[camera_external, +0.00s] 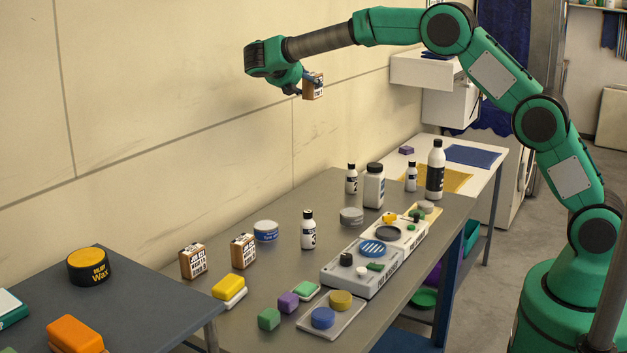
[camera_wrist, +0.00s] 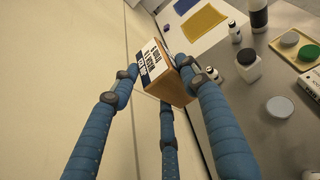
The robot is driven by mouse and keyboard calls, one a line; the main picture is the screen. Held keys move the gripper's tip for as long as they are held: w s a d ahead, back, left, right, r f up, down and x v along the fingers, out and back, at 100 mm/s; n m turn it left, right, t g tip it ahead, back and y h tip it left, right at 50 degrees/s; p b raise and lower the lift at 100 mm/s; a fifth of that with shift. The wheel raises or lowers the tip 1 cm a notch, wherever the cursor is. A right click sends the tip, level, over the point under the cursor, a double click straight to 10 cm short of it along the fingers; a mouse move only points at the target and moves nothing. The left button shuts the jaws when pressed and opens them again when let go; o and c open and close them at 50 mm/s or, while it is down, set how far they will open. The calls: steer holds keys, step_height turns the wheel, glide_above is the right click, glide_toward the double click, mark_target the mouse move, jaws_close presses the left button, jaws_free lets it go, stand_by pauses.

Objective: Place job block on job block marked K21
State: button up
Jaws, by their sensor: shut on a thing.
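My gripper (camera_external: 301,89) is shut on a brown job block with a white printed label (camera_external: 313,86), held high above the back of the grey table near the wall. In the wrist view the held block (camera_wrist: 167,77) sits between the blue fingers of my gripper (camera_wrist: 160,78), tilted. Two similar labelled job blocks stand upright on the table: a left one (camera_external: 193,261) and a right one (camera_external: 243,251), side by side with a gap. Their print is too small to tell which is marked K21. My gripper is well above and to the right of both.
A blue-labelled tin (camera_external: 266,231) stands just right of the blocks, and a numbered bottle (camera_external: 308,230) beyond it. A yellow block (camera_external: 229,288) lies in front. The wall is close behind.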

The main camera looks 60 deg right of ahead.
steer(key=w+a+n+t+y+b, duration=0.1)
steer(key=w+a+n+t+y, duration=0.4)
steer(key=w+a+n+t, duration=0.4)
steer(key=s+a+n+t+y+b, duration=0.15)
steer(key=a+n+y, duration=0.25)
steer(key=a, duration=0.4)
steer(key=s+a+n+t+y+p, duration=0.1)
steer(key=a+n+t+y, duration=0.15)
steer(key=a, duration=0.45)
steer(key=s+a+n+g+y+b, duration=0.2)
steer(key=s+a+n+g+y, duration=0.3)
steer(key=s+a+n+y, duration=1.05)
steer(key=s+a+f+m+h, duration=0.1)
steer(key=a+f+m+h, duration=0.1)
steer(key=f, duration=1.1)
steer(key=s+a+f+m+h, duration=0.2)
steer(key=f, duration=1.1)
steer(key=shift+s+a+m, duration=0.15)
steer(key=shift+a+m, duration=0.25)
steer(key=shift+t, duration=0.3)
steer(key=w+a, duration=0.2)
steer(key=w, duration=0.5)
steer(key=w+a+f, duration=0.1)
steer(key=w+a, duration=0.1)
steer(key=w, duration=0.6)
steer(key=shift+w+a+f, duration=0.2)
steer(key=shift+a, duration=0.1)
